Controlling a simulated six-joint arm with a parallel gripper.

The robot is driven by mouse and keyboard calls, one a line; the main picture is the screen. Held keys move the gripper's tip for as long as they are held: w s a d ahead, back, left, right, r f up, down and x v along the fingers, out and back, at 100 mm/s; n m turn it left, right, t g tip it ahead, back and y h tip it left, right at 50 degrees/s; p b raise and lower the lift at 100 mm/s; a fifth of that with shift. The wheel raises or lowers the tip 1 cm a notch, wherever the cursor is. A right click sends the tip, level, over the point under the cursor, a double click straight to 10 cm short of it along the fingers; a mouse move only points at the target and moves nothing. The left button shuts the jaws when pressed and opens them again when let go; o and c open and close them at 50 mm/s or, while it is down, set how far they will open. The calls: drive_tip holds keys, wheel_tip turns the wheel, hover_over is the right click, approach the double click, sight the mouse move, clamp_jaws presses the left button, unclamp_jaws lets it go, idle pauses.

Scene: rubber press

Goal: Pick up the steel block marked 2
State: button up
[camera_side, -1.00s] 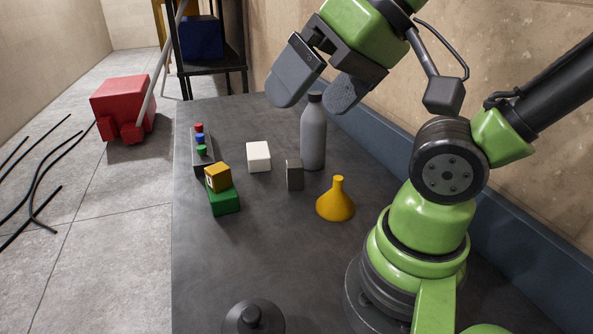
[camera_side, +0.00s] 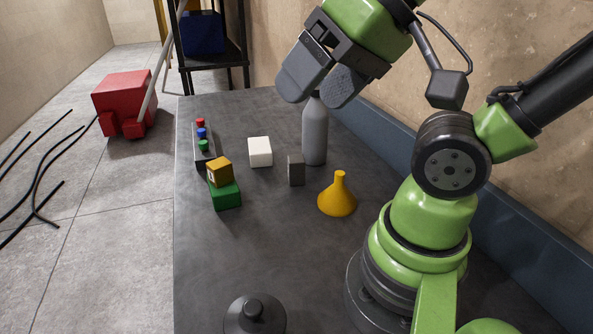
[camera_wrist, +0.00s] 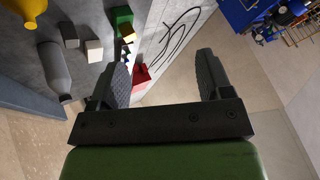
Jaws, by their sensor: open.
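A small grey block (camera_side: 296,171), likely the steel block, stands on the dark table between the white block and the bottle. I cannot read a number on it. It also shows in the wrist view (camera_wrist: 69,35) at the upper left. My gripper (camera_side: 315,94) is open and empty, high above the table at the bottle's top in the side view, well apart from the grey block. In the wrist view both fingers of my gripper (camera_wrist: 162,68) are spread with nothing between them.
A grey bottle (camera_side: 315,133) stands close right of the grey block, a white block (camera_side: 260,152) to its left. A yellow funnel (camera_side: 338,197) is nearer. A yellow block (camera_side: 219,172) sits on a green block (camera_side: 224,195), near a button box (camera_side: 204,158).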

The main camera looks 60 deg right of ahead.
drive_tip(key=shift+w, duration=0.1)
drive_tip(key=n+g+h, duration=0.5)
drive_tip(key=n+h, duration=0.1)
drive_tip(key=n, duration=2.3)
hover_over(296, 158)
drive_tip(key=s+a, duration=0.2)
drive_tip(key=a, duration=0.1)
wheel_tip(296, 158, down, 21)
drive_tip(key=shift+x, duration=1.8)
drive_tip(key=shift+w+d+x, duration=0.15)
drive_tip(key=shift+w+x, duration=0.05)
drive_tip(key=shift+x, duration=1.1)
drive_tip(key=shift+w+d+x, duration=0.15)
drive_tip(key=shift+x, duration=1.2)
drive_tip(key=shift+r, duration=0.25)
clamp_jaws()
